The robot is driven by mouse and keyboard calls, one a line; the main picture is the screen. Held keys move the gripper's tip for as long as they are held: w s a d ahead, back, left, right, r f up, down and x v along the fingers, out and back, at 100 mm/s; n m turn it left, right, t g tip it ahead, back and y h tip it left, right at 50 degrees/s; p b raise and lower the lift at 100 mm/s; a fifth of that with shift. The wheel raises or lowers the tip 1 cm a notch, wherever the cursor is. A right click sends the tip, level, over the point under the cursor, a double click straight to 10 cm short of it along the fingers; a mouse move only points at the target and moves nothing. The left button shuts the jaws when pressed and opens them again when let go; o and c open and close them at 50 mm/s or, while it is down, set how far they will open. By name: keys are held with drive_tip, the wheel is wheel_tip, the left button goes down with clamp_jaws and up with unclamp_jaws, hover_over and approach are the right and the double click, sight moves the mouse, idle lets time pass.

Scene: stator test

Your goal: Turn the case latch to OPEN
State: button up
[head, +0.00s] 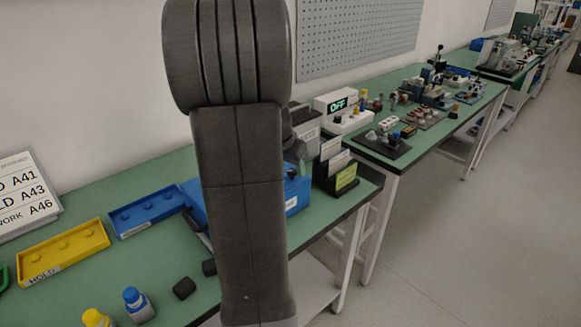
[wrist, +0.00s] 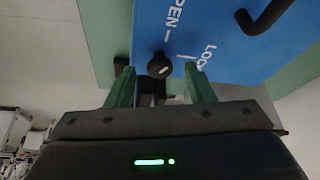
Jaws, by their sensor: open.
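The blue case (wrist: 225,40) fills the upper right of the wrist view, with white OPEN and LOCK lettering and a short line by each word. The latch's round black knob (wrist: 159,65) shows beside the lettering, close to both lines; which mark it is set to is not clear. My gripper (wrist: 159,71) is open, with one green finger on each side of the knob. Contact cannot be made out. In the head view the case (head: 298,194) is mostly behind my arm, and the latch and fingertips are hidden.
A black handle (wrist: 268,17) stands out from the case. On the green bench are a yellow tray (head: 64,252), a blue tray (head: 148,211) and small bottles (head: 137,305). A black card holder (head: 343,180) stands just right of the case.

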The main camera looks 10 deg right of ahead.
drive_tip(key=shift+f, duration=0.1)
drive_tip(key=shift+c, duration=0.4)
drive_tip(key=c, duration=0.9)
drive_tip(key=shift+n, duration=0.4)
drive_tip(key=shift+d+n+t+y+p, duration=0.15)
drive_tip(key=shift+n+t+y+p, duration=0.35)
drive_tip(key=shift+n, duration=0.7)
drive_tip(key=shift+d+n+y+p, duration=0.1)
drive_tip(key=shift+n+y+p, duration=0.4)
drive_tip(key=shift+n, duration=0.7)
drive_tip(key=o, duration=1)
